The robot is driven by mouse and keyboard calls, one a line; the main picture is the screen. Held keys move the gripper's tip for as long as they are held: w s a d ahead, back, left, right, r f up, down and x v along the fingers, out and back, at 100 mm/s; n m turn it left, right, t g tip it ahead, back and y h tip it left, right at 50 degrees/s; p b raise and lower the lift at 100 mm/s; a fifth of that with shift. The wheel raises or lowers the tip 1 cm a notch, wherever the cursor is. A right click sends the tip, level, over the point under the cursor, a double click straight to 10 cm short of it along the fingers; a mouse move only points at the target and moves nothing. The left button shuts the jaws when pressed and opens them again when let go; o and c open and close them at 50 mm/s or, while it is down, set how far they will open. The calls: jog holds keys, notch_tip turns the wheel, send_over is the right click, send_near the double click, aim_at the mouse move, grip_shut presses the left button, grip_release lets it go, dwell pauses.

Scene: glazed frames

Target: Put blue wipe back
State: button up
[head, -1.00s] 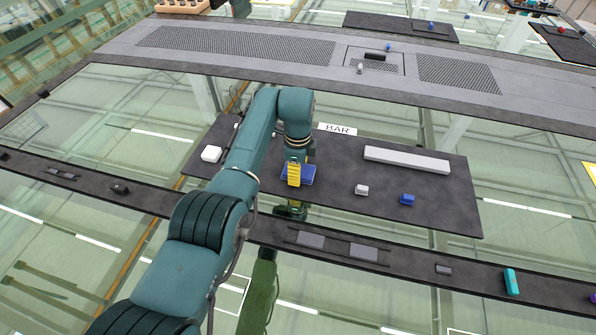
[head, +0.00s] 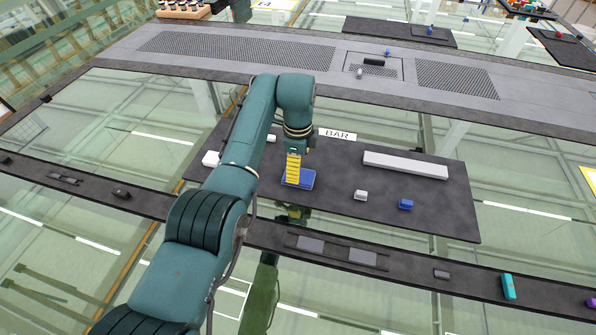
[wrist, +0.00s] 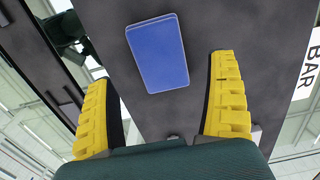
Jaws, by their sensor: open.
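The blue wipe (head: 304,184), a flat blue rectangle, lies on the dark bench panel beside the BAR label. In the wrist view the blue wipe (wrist: 157,52) shows whole, flat and slightly turned, ahead of and between the two yellow fingers. My gripper (head: 292,170) is above the wipe and hides part of it in the head view. The fingers of my gripper (wrist: 161,72) are spread wide with nothing between them, apart from the wipe.
On the same dark panel (head: 440,215) are a long grey bar (head: 405,165), a small white block (head: 361,195), a small blue block (head: 405,204) and a white block (head: 211,158) at left. A narrow rail strip (head: 400,262) runs in front. Open glazing surrounds the panel.

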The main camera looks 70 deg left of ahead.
notch_tip(320, 180, up, 7)
jog(key=shift+p, duration=0.3)
